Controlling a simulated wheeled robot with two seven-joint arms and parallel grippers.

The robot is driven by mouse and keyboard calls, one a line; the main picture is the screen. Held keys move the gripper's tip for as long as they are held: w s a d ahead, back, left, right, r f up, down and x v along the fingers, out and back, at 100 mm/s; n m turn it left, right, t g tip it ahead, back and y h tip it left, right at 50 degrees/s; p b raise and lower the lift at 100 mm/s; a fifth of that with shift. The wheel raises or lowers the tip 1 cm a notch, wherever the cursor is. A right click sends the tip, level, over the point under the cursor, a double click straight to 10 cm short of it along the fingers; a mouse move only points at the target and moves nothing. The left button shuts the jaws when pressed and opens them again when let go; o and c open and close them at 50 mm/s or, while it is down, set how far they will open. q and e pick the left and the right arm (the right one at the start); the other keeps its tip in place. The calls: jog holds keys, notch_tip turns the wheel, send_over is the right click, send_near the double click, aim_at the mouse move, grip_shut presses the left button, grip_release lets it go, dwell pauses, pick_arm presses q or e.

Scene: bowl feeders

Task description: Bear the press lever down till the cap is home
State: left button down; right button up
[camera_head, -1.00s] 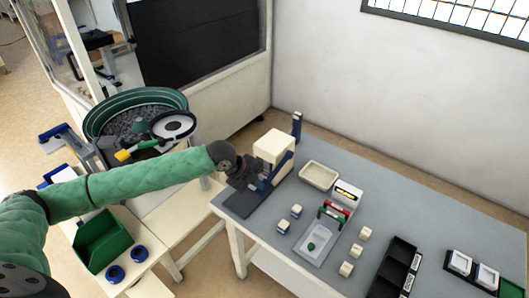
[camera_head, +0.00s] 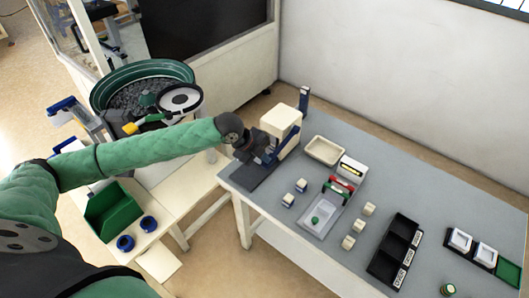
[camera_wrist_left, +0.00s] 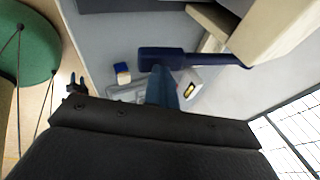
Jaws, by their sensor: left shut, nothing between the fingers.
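The press (camera_head: 281,121) is a cream block on a dark base plate (camera_head: 250,178) at the table's left end. Its navy blue lever (camera_head: 287,145) slants down along its right side. My left gripper (camera_head: 258,150) is shut and empty in front of the press, close to the lever. In the left wrist view, the lever (camera_wrist_left: 200,60) crosses in front of the black gripper body, its thick end to the left. A blue tip (camera_wrist_left: 162,88) shows just below the lever; I cannot tell whether they touch. The cap under the press is hidden. My right gripper is out of view.
A cream tray (camera_head: 324,151), a grey tray (camera_head: 318,221) with a green piece, several small blocks and a black bin (camera_head: 394,252) lie to the right. The bowl feeder (camera_head: 140,88) stands behind my left arm. A green bin (camera_head: 112,212) sits on the lower left bench.

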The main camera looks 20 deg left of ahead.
pick_arm(q)
jog(key=shift+s+f, duration=0.1)
jog(key=shift+s, duration=0.2)
jog(key=shift+s+a+r+p, duration=0.1)
jog(key=shift+r+p, duration=0.45)
jog(key=shift+r, duration=0.25)
jog(key=shift+r+p, duration=0.55)
jog(key=shift+r, duration=0.25)
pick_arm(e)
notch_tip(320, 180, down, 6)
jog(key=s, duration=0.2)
pick_arm(q)
jog(key=b+v, duration=0.3)
jog(key=v, duration=0.7)
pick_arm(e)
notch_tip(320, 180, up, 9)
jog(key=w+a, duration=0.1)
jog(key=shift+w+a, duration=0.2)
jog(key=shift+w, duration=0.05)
pick_arm(q)
jog(key=shift+s, duration=0.1)
